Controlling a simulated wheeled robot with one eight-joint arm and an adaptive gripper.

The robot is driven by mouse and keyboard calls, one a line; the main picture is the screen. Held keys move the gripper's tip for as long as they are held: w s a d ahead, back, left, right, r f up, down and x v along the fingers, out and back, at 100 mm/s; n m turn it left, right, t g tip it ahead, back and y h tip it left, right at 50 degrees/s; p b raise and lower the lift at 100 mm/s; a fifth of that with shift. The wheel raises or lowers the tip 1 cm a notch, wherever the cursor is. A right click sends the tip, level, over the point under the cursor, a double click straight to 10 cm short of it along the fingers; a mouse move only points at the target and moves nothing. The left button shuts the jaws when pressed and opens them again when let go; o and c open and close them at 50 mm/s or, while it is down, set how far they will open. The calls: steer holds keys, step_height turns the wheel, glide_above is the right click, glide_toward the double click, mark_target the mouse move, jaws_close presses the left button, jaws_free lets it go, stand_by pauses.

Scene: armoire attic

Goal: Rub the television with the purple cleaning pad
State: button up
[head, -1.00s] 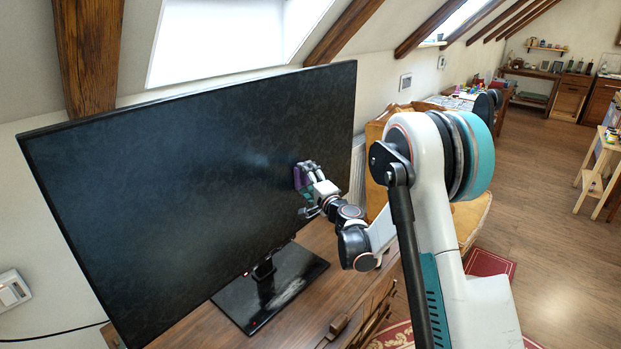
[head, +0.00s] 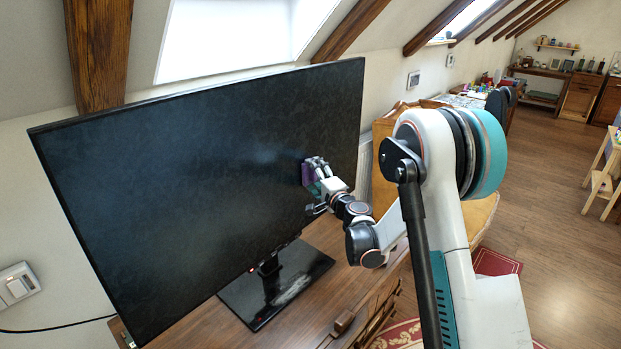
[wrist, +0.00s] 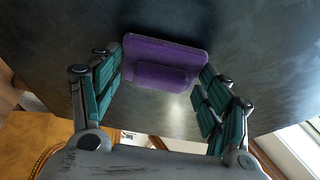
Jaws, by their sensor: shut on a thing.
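The television (head: 200,180) is a large black flat screen on a glossy dark stand (head: 275,285), tilted in the head view. Its dark, smeared surface fills the upper part of the wrist view (wrist: 250,40). My gripper (head: 314,180) is at the right part of the screen. It is shut on the purple cleaning pad (wrist: 165,62), which lies between the teal-lined fingers in the wrist view.
The television stands on a wooden cabinet (head: 345,275). A wooden piece of furniture (head: 385,130) is behind my arm, right of the screen. A white wall box (head: 15,283) with a cable is at the left. Open wooden floor (head: 550,180) lies to the right.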

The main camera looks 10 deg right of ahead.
mark_target(305, 176)
steer(key=shift+w+d, duration=2.6)
steer(key=shift+d, duration=0.55)
steer(key=shift+s+a, duration=0.7)
steer(key=shift+a, duration=0.4)
steer(key=shift+s+a, duration=0.75)
steer(key=shift+a, duration=0.3)
steer(key=shift+s+a, duration=0.7)
steer(key=shift+a, duration=0.4)
steer(key=shift+s+a, duration=1.1)
steer(key=shift+a, duration=0.2)
steer(key=shift+s+d, duration=0.9)
steer(key=shift+s, duration=0.3)
steer(key=shift+s+d, duration=0.9)
steer(key=shift+s, duration=0.3)
steer(key=shift+s, duration=0.1)
steer(key=shift+s+d, duration=0.9)
steer(key=shift+s, duration=0.25)
